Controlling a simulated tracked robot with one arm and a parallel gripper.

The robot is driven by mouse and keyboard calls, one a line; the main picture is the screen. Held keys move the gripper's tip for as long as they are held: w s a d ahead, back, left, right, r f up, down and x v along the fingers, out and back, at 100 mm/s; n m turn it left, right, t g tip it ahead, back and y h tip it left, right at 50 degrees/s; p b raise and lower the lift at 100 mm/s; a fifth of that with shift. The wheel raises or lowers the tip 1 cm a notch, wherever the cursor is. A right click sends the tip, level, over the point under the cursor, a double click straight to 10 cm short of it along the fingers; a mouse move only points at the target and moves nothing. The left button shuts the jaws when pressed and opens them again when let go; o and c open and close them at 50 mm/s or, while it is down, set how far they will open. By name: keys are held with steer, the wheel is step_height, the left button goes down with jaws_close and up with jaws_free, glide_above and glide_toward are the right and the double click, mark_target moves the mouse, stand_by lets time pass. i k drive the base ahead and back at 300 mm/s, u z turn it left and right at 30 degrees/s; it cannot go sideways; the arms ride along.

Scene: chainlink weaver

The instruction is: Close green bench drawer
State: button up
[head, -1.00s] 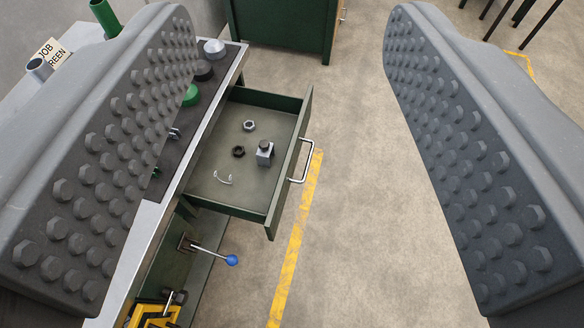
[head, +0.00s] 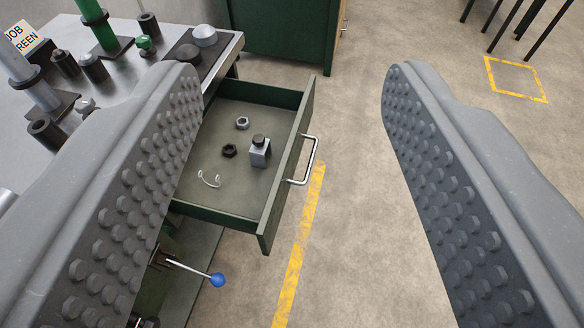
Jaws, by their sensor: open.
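The green bench drawer (head: 282,178) is pulled out from the bench in the head view, left of the picture's middle. Its silver bar handle (head: 304,160) is on the front panel, facing right. Inside lie a grey nut (head: 242,123), a dark nut (head: 229,150), a grey block with a black top (head: 260,152) and a clear curved piece (head: 209,179). My gripper (head: 292,85) is wide open and empty. Its left finger overlaps the drawer's left side in the picture, and its right finger is over bare floor. The handle lies between the fingers in view, apparently untouched.
The metal bench top (head: 28,150) at left carries green and grey posts and dark cylinders. A blue-knobbed lever (head: 217,280) sticks out below the drawer. A green cabinet (head: 282,35) stands behind. Floor right of the drawer is clear, with a yellow line (head: 300,245).

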mark_target(249, 200)
steer(key=k, duration=1.3)
steer(key=z, duration=0.5)
steer(key=i, duration=1.8)
steer(key=u, duration=0.6)
